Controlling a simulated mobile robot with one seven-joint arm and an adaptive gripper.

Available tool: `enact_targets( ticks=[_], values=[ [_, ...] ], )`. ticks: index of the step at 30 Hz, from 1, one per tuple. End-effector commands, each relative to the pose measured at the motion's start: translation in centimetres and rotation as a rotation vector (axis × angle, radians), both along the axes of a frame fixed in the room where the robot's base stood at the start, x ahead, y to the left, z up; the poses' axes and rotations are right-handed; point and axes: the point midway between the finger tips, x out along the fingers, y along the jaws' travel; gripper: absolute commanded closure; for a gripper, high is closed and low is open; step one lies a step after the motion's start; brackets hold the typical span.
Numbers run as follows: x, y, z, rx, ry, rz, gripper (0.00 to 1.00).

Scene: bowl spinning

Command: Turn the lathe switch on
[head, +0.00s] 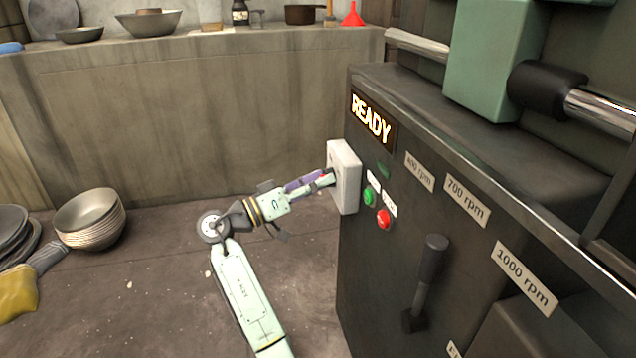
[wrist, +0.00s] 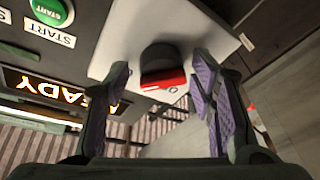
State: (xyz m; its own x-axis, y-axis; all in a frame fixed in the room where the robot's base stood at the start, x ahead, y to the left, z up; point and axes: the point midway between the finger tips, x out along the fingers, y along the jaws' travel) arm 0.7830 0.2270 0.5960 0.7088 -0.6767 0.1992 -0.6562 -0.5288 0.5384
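The lathe switch is a black rocker with a red face (wrist: 163,80) on a light switch plate, and a small ring mark shows beside the red. In the head view its white box (head: 347,178) stands out from the dark lathe cabinet's left edge. My gripper (head: 326,178) reaches this box from the left; it also shows in the wrist view (wrist: 161,90). Its purple-padded fingers are apart, one on each side of the rocker, with gaps visible. The gripper is open and empty. I cannot tell whether a fingertip touches the plate.
A lit READY sign (head: 371,119) is on the cabinet above the box. A green START button (head: 370,195) and a red button (head: 384,219) sit right of it. A black lever (head: 428,275) stands lower right. Stacked bowls (head: 90,219) are on the floor at left.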

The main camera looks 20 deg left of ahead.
Motion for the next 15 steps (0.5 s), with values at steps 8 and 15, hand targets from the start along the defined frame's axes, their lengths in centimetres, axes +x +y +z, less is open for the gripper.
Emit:
enact_targets(
  ticks=[8, 15],
  values=[
    [0.0, 0.0, -0.1, -0.002, 0.002, 0.002, 0.45],
    [-1.3, 1.5, -0.5, -0.004, 0.002, 0.005, 0.45]
  ],
)
